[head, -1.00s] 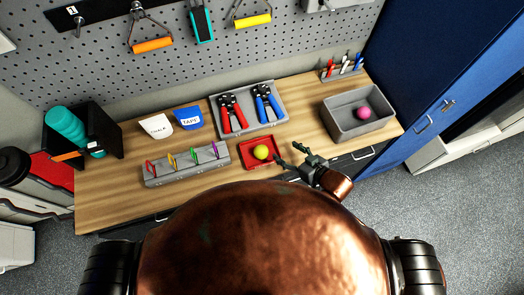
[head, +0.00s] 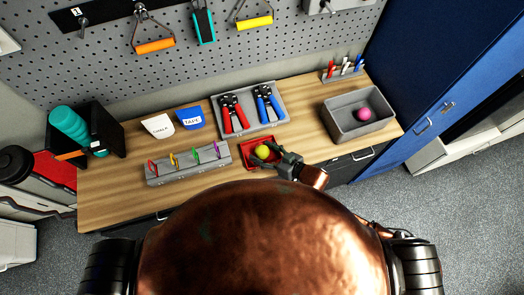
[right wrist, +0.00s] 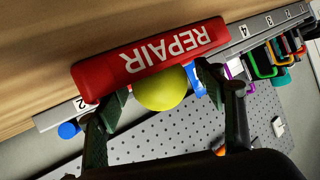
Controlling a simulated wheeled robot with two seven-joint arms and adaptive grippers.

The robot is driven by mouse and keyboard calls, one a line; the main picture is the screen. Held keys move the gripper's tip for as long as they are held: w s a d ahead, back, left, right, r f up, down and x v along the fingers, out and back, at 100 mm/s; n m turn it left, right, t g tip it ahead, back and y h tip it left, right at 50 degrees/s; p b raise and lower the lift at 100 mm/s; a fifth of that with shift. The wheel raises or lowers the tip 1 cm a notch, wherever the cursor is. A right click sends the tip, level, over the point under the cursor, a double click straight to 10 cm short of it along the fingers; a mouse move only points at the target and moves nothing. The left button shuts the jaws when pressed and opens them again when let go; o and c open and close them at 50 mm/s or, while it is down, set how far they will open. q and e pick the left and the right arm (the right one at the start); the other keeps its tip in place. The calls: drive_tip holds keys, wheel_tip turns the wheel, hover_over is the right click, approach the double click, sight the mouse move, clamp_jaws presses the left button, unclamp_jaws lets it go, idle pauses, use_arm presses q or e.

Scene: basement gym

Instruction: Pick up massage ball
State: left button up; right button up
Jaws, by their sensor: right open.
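A yellow ball (head: 262,152) sits in a small red tray (head: 248,162) at the front of the wooden bench. In the right wrist view the ball (right wrist: 163,92) shows beyond the tray's wall marked REPAIR (right wrist: 150,55). A pink ball (head: 364,114) lies in a grey bin at the right of the bench; I cannot tell by looks which ball is the massage ball. My right gripper (head: 279,161) is open at the tray's right side, next to the yellow ball. In the right wrist view its fingers appear on either side of the ball; contact is unclear. My left gripper is not in view.
The grey bin (head: 359,133) stands to the right. A rack with coloured loops (head: 188,172) is left of the tray. Behind are a tray with red and blue hand grips (head: 249,128) and chalk and tape holders (head: 172,123). A pegboard (head: 110,75) closes the back.

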drive_tip(key=shift+c, duration=0.2)
drive_tip(key=c, duration=1.3)
